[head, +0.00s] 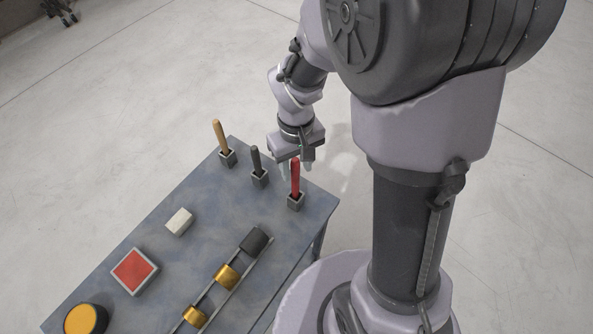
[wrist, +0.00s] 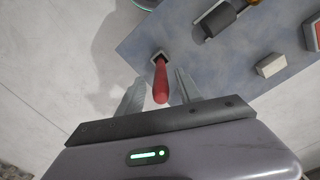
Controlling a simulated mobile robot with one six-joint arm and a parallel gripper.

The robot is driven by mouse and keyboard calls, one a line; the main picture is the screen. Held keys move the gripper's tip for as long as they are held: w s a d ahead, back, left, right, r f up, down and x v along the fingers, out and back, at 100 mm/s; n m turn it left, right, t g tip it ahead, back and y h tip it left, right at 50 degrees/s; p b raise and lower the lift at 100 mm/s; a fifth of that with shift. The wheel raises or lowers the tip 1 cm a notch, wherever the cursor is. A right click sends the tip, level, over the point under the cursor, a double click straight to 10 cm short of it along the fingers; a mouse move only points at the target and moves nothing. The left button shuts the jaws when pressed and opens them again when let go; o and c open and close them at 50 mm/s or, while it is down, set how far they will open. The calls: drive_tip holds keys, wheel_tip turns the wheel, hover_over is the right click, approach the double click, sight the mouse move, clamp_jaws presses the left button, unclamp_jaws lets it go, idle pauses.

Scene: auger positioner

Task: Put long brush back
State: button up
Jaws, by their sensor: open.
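A tool with a red handle (head: 295,176) stands upright in a square grey holder (head: 296,202) at the table's far right corner. The handle (wrist: 160,84) also shows in the wrist view, rising from its holder (wrist: 157,54). A tool with a dark grey handle (head: 256,160) and one with a tan handle (head: 219,136) stand in similar holders to its left. The lower ends of all three are hidden, so I cannot tell which is the long brush. My gripper (wrist: 160,77) is open, with its fingers on either side of the red handle and a visible gap on both sides.
The blue-grey table (head: 200,240) carries a white block (head: 179,222), a red square in a grey frame (head: 135,272) and a yellow round button (head: 86,319). A rail holds a dark cylinder (head: 253,241) and gold pieces (head: 227,275). The floor beyond the table is clear.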

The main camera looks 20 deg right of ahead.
wheel_tip(320, 180, up, 7)
drive_tip(key=shift+r+p, duration=0.1)
drive_tip(key=shift+p, duration=1)
drive_tip(key=s+a+r+m+t+y, duration=0.1)
drive_tip(key=s+a+r+m+t, duration=0.1)
drive_tip(key=s+r, duration=0.4)
drive_tip(key=s+a+r+m+t+y, duration=0.1)
drive_tip(key=s+a+r+m+t, duration=0.1)
drive_tip(key=s+r, duration=0.4)
wheel_tip(320, 180, up, 3)
drive_tip(key=shift+s+f+m+t, duration=0.15)
drive_tip(key=shift+s+m+t, duration=0.05)
drive_tip(key=shift+m+t, duration=0.8)
drive_tip(key=shift+a, duration=0.1)
